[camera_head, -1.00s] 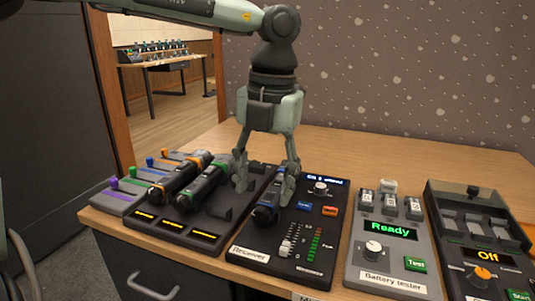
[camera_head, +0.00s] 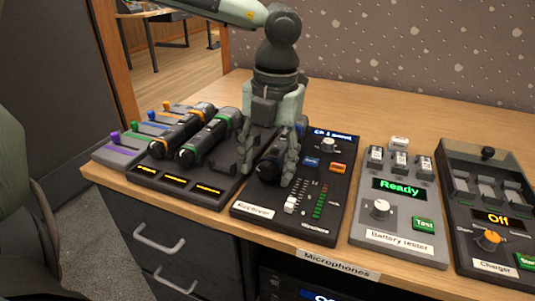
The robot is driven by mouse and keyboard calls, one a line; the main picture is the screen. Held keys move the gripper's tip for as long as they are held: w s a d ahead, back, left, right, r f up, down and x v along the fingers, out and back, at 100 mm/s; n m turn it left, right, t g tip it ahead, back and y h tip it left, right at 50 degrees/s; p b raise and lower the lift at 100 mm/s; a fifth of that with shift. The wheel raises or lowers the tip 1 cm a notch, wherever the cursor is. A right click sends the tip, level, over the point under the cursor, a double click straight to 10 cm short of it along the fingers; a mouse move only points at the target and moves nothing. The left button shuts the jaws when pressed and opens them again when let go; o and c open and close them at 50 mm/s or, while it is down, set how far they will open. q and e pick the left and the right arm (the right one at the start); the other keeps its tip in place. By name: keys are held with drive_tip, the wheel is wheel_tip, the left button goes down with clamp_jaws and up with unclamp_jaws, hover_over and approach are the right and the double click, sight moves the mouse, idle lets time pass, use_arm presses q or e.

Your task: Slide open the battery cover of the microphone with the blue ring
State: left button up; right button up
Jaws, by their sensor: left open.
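The microphone with the blue ring (camera_head: 268,169) is a dark cylinder lying at the left side of the receiver panel (camera_head: 335,185). My left gripper (camera_head: 268,172) points down over it, with one finger on each side. The fingers are open. The gripper hides most of the microphone, including its battery cover, and I cannot tell whether the fingers touch it. My right gripper is out of view.
Two microphones, with orange (camera_head: 180,130) and green (camera_head: 210,138) rings, lie in the dark rack (camera_head: 210,196) to the left. Colored faders (camera_head: 120,150) stand farther left. The battery tester (camera_head: 402,215) and charger (camera_head: 490,215) are to the right. The table behind is clear.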

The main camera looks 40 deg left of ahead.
use_arm(q)
drive_tip(key=c, duration=1.2)
drive_tip(key=shift+s, duration=0.15)
drive_tip(key=shift+s+d+b, duration=0.2)
drive_tip(key=shift+s+b, duration=0.3)
drive_tip(key=shift+s, duration=0.35)
drive_tip(key=shift+s+d+b, duration=0.25)
drive_tip(key=shift+s+b, duration=0.3)
drive_tip(key=shift+s, duration=0.3)
drive_tip(key=shift+s+d+b, duration=0.2)
drive_tip(key=shift+s+b, duration=0.3)
drive_tip(key=shift+s, duration=0.35)
drive_tip(key=o, duration=1.2)
drive_tip(key=shift+r, duration=0.15)
drive_tip(key=r, duration=0.8)
drive_tip(key=d+r, duration=0.1)
drive_tip(key=r, duration=0.2)
drive_tip(key=shift+r, duration=0.4)
